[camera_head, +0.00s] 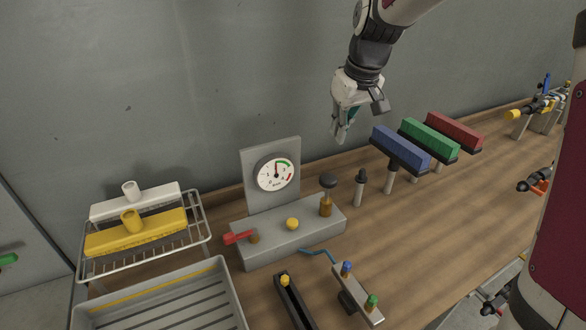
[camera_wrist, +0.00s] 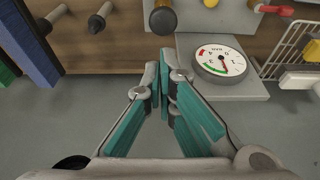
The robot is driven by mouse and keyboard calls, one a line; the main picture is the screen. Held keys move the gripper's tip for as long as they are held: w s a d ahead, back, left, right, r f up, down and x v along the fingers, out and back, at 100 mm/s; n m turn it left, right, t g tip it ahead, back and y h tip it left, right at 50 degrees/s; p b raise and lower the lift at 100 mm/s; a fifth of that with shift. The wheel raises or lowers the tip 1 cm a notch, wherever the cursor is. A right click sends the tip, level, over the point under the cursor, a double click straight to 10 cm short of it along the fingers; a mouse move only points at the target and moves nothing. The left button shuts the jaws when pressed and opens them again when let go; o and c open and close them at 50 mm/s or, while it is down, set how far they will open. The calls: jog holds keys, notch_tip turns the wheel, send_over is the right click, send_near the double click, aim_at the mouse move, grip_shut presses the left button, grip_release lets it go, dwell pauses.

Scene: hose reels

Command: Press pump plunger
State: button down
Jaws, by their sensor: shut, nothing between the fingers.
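The grey pump unit (camera_head: 262,243) stands on the wooden bench against the wall. Its plunger (camera_head: 328,183) is a black round knob on a brass stem at the right end of the unit. The plunger knob (camera_wrist: 163,20) also shows in the wrist view, just beyond my fingertips. A dial gauge (camera_head: 275,173) is on the upright back plate, and it is large in the wrist view (camera_wrist: 220,63). My gripper (camera_head: 341,134) hangs above and slightly right of the plunger, apart from it. Its teal fingers (camera_wrist: 163,75) are shut and empty.
A red lever (camera_head: 238,237) and yellow knob (camera_head: 292,223) sit on the same unit. A small dark-topped post (camera_head: 360,187) stands right of the plunger. Blue (camera_head: 401,147), green (camera_head: 430,138) and red (camera_head: 455,131) brush blocks stand farther right. A wire rack (camera_head: 203,225) is left.

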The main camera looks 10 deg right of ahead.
notch_tip(320, 180, up, 2)
jog(key=shift+d+r, duration=0.1)
jog(key=shift+r, duration=0.15)
jog(key=p, duration=0.2)
send_over(330, 175)
notch_tip(330, 175, down, 12)
jog(key=shift+f, duration=0.8)
